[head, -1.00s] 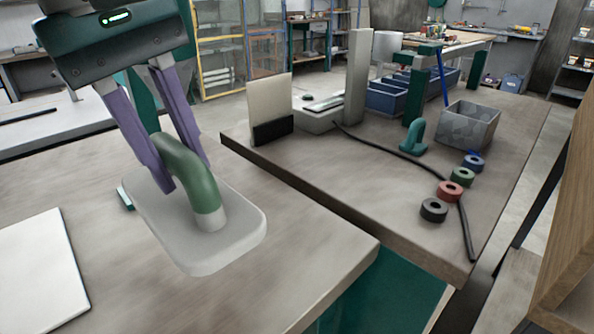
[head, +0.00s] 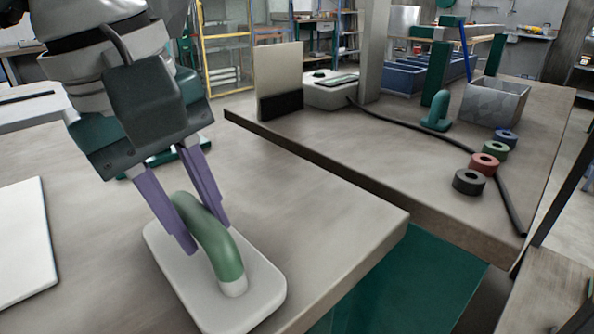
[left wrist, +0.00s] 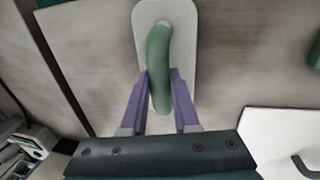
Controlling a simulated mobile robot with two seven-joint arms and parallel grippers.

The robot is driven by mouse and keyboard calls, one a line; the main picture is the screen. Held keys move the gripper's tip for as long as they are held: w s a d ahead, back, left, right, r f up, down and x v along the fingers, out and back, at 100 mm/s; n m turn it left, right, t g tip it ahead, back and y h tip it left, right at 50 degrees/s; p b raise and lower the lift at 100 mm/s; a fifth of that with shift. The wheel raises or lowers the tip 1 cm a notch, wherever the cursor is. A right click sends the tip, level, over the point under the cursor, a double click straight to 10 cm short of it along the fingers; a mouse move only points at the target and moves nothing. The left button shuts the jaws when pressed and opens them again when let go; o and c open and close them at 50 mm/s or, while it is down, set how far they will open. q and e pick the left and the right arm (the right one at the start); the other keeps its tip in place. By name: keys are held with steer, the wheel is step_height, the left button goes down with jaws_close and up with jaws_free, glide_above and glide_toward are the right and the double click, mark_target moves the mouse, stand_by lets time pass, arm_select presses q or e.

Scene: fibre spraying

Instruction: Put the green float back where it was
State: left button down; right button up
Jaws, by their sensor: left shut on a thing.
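The green float has a curved green handle (head: 222,250) and a pale grey flat plate (head: 262,290). It lies plate down over the near wooden table, close to the table's right corner. I cannot tell whether the plate touches the tabletop. My left gripper (head: 205,234) comes down from above, its purple fingers on either side of the handle and shut on it. The left wrist view also shows the float's plate (left wrist: 182,18) and the handle between the fingers (left wrist: 160,76). My right gripper is not in view.
A white board (head: 25,235) lies at the left on this table. A teal item (head: 165,157) is partly hidden behind my gripper. The further table holds several coloured rings, including a black one (head: 469,182), a black cable (head: 420,135) and a grey bin (head: 494,102).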

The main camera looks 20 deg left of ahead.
mark_target(183, 266)
arm_select(q)
steer(key=shift+f+b, duration=0.2)
steer(key=shift+b, duration=0.1)
steer(key=c, duration=0.7)
jaws_free()
steer(key=shift+r, duration=0.1)
steer(key=shift+o, duration=0.2)
steer(key=shift+r+p, duration=0.2)
steer(key=shift+p, duration=0.15)
steer(key=shift+r, duration=0.35)
step_height(183, 266, up, 11)
steer(key=s+a+p, duration=0.1)
steer(key=s, duration=0.1)
steer(key=shift+s, duration=0.15)
steer(key=shift+d, duration=0.1)
